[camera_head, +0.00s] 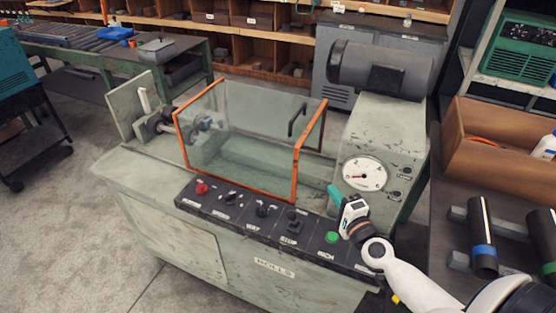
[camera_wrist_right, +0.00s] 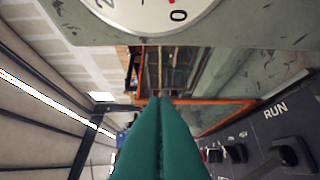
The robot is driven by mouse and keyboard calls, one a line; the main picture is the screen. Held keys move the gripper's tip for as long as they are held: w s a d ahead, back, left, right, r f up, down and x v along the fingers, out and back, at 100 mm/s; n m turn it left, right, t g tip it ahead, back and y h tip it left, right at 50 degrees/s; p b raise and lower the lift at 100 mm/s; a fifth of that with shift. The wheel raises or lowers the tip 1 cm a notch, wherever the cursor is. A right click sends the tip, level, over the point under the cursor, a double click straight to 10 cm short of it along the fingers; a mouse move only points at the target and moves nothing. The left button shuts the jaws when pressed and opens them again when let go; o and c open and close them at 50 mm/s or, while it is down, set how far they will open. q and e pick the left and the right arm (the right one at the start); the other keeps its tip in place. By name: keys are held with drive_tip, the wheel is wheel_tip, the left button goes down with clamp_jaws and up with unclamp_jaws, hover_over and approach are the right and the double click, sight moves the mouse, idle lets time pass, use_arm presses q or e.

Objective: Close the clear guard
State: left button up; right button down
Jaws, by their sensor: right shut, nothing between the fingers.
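The clear guard (camera_head: 245,135) is a see-through box with orange edges above the machine's bed, left of the dial housing. Its near panel stands behind the control panel, and a black handle (camera_head: 297,120) shows toward its right end. In the right wrist view its orange frame (camera_wrist_right: 215,101) shows beyond the fingers. My right gripper (camera_head: 334,194) is over the right part of the control panel, right of the guard and apart from it. Its green fingers (camera_wrist_right: 160,140) are pressed together, with nothing between them. My left gripper is not in view.
The control panel (camera_head: 275,226) has a red button, several knobs and a green button (camera_head: 331,237) below my gripper. The dial (camera_head: 365,173) is close on the right. A grey motor (camera_head: 380,68) sits behind. A wooden box and dark cylinders are at right.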

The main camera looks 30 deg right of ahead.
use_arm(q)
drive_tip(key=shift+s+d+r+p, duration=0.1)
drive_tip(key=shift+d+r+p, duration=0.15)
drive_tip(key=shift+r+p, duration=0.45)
use_arm(e)
drive_tip(key=w+a, duration=0.1)
drive_tip(key=w, duration=1.1)
drive_tip(key=shift+w+a+r, duration=0.15)
drive_tip(key=shift+w+r, duration=0.05)
drive_tip(key=shift+w, duration=0.2)
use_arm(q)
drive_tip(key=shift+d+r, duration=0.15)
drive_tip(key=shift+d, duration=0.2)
